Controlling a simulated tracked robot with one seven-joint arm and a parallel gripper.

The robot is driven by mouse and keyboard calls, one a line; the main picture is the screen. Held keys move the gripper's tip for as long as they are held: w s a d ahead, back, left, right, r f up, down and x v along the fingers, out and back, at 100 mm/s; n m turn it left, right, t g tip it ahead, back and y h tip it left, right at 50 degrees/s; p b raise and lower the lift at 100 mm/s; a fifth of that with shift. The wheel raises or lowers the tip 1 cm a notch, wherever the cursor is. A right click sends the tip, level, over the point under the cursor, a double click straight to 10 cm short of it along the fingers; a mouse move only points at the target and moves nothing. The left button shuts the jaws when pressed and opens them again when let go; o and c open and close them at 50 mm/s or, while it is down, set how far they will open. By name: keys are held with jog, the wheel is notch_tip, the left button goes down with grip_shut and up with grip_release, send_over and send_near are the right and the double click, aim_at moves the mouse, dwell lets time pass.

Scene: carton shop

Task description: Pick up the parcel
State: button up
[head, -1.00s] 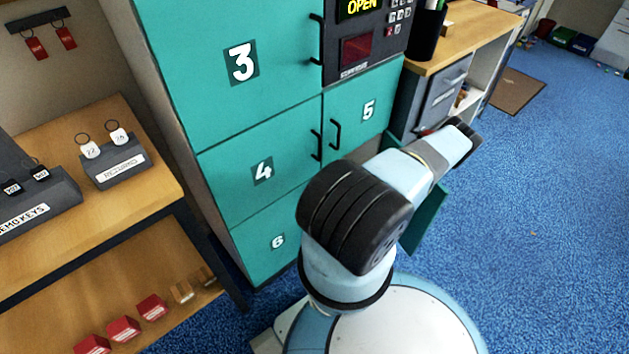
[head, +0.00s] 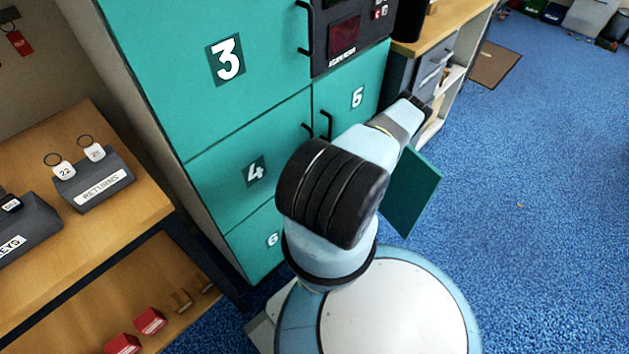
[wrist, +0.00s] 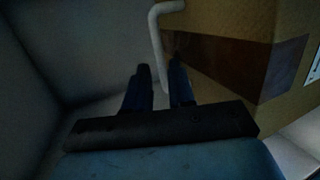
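The parcel (wrist: 228,30), a brown cardboard box with a darker tape band and a pale handle (wrist: 156,35), fills the upper right of the wrist view. Part of a white label shows at the right edge. My gripper (wrist: 161,80) has its two dark fingers apart, with the lower part of the handle running down between them. I cannot tell whether either finger touches it. In the head view my arm reaches down behind the open teal locker door (head: 412,192). My gripper and the parcel are hidden there.
Grey compartment walls (wrist: 85,40) close in on the left of the gripper. Teal lockers (head: 240,120) stand ahead in the head view. A wooden table (head: 135,205) with a returns holder (head: 98,185) is at left.

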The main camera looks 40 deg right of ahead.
jog(key=shift+x, duration=2.85)
jog(key=shift+d+f, duration=0.1)
grip_shut()
jog(key=shift+s, duration=0.15)
